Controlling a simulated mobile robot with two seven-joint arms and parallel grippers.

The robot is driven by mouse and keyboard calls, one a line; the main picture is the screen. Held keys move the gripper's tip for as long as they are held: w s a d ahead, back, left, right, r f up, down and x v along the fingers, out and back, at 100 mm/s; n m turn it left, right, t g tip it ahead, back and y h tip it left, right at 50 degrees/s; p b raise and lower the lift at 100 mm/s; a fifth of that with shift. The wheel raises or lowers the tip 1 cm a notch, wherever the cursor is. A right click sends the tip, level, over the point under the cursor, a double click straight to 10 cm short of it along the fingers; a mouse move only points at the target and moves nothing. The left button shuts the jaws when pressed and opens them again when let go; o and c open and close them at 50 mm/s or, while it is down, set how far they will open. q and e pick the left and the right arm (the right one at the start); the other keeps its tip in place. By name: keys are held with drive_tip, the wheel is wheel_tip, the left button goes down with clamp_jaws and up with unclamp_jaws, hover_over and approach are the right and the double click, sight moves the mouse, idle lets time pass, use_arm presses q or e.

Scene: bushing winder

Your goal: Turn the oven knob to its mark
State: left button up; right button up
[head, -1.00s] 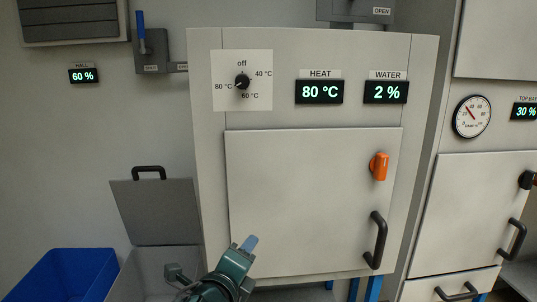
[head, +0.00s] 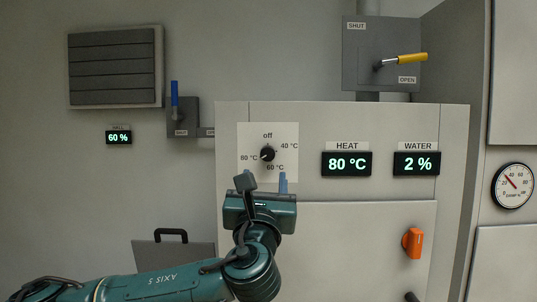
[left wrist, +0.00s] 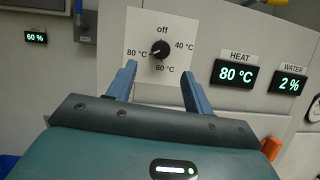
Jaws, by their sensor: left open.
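The black oven knob (head: 267,153) sits on a white dial plate (head: 246,133) on the oven's upper front. The plate is marked off, 40 °C, 60 °C and 80 °C. The knob's pale pointer line appears to point left and slightly down, towards 80 °C; the left wrist view also shows the knob (left wrist: 160,49). My left gripper (head: 264,181) is open and empty, just below the knob in the head view. In the left wrist view its two blue fingers (left wrist: 158,66) point at the plate, one on either side below the knob, apart from it. My right gripper is not in view.
The HEAT display (head: 346,164) reads 80 °C and the WATER display (head: 416,163) 2 %. An orange handle (head: 412,242) sticks out of the oven door. A yellow-handled lever box (head: 365,82) is above the oven. A blue-handled lever (head: 175,100) is on the wall left.

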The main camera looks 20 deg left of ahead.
sight(267, 157)
use_arm(q)
drive_tip(key=p+x, duration=0.2)
drive_tip(key=x, duration=0.5)
drive_tip(key=shift+w+r, duration=0.2)
drive_tip(key=shift+w, duration=0.05)
drive_tip(key=shift+w+a+r, duration=0.1)
drive_tip(key=shift+w+a, duration=0.05)
drive_tip(key=shift+w, duration=0.3)
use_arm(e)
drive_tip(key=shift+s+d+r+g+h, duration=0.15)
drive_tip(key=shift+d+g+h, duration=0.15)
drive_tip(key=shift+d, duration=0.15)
use_arm(q)
drive_tip(key=c, duration=1)
drive_tip(key=shift+o, duration=0.2)
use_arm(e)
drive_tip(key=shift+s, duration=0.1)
use_arm(q)
drive_tip(key=shift+n, duration=0.3)
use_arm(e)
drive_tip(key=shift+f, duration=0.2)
